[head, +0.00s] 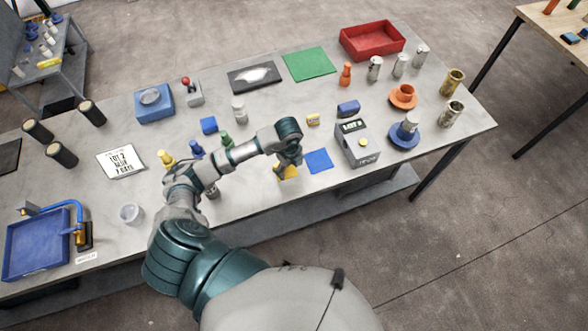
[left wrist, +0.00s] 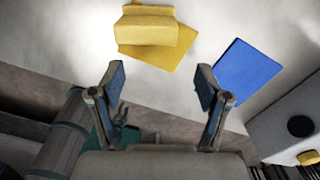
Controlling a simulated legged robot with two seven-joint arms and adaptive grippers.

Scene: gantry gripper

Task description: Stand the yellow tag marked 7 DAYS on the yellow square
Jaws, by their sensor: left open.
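A yellow block-like tag (left wrist: 148,28) rests on the yellow square (left wrist: 160,50), over its upper left part; no marking shows on the faces in view. In the head view, the yellow square (head: 290,172) is partly hidden by my left gripper (head: 280,167). My left gripper (left wrist: 160,82) is open and empty, its fingers apart from the tag and short of it. Another small yellow piece (head: 313,119) with a dark mark lies farther back; its writing is too small to read. My right gripper is not in view.
A blue square (head: 319,160) lies right of the yellow one, beside a grey device (head: 356,143) with a yellow button. A blue block (head: 348,108) stands behind it. A white sheet (head: 121,161) reads LOT 2 and 7 DAYS. Small bottles stand near my forearm.

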